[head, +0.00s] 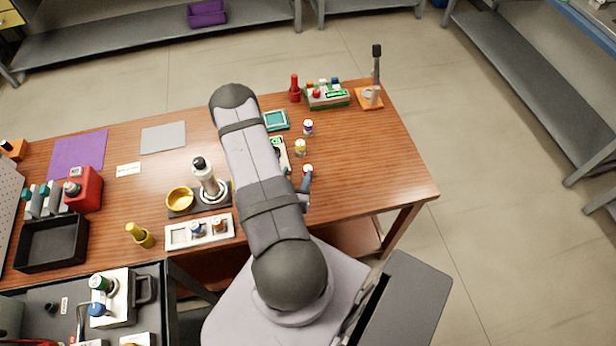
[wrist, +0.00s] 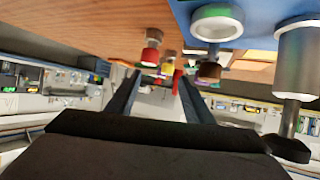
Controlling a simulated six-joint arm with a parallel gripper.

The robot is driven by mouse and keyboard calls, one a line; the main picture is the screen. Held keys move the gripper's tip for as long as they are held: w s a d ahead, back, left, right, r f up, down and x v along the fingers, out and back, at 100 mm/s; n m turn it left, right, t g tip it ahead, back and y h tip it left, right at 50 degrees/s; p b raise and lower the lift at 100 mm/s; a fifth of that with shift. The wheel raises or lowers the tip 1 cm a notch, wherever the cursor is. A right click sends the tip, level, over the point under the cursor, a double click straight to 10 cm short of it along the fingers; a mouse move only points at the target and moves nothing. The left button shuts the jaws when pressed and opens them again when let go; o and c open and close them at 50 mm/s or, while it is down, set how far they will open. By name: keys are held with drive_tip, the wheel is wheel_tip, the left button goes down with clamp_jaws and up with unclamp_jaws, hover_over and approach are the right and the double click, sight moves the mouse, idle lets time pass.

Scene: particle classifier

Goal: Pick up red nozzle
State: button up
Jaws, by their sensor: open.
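The red nozzle (head: 294,90) stands upright at the back of the wooden table, just left of a green-and-white device. A red shape that looks like it shows far off in the wrist view (wrist: 177,82), near the right finger. My gripper (wrist: 158,88) is open, with nothing between its fingers. In the head view, my gripper (head: 304,184) is partly hidden by my arm, low over the table and well in front of the nozzle. A red-topped vial (head: 308,170) is close beside it.
A yellow-labelled vial (head: 300,147) and a purple-labelled vial (head: 308,127) stand between my gripper and the back of the table. The green-and-white device (head: 326,96) and an orange-based stand (head: 369,98) are at the back right. The table's right side is clear.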

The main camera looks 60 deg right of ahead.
sight(308, 168)
drive_tip(key=s+f, duration=0.2)
drive_tip(key=shift+s+d+m+h+b, duration=0.1)
drive_tip(key=shift+s+m+h+b, duration=0.2)
drive_tip(key=shift+s+m+b, duration=0.1)
drive_tip(key=shift+w+b+x, duration=0.1)
drive_tip(key=shift+b+x, duration=0.5)
drive_tip(key=shift+x, duration=1.25)
drive_tip(key=shift+w+b+x, duration=0.15)
drive_tip(key=shift+b+x, duration=0.45)
drive_tip(key=shift+x, duration=1.2)
drive_tip(key=shift+r, duration=0.1)
drive_tip(key=shift+c, duration=0.5)
drive_tip(key=c, duration=1.1)
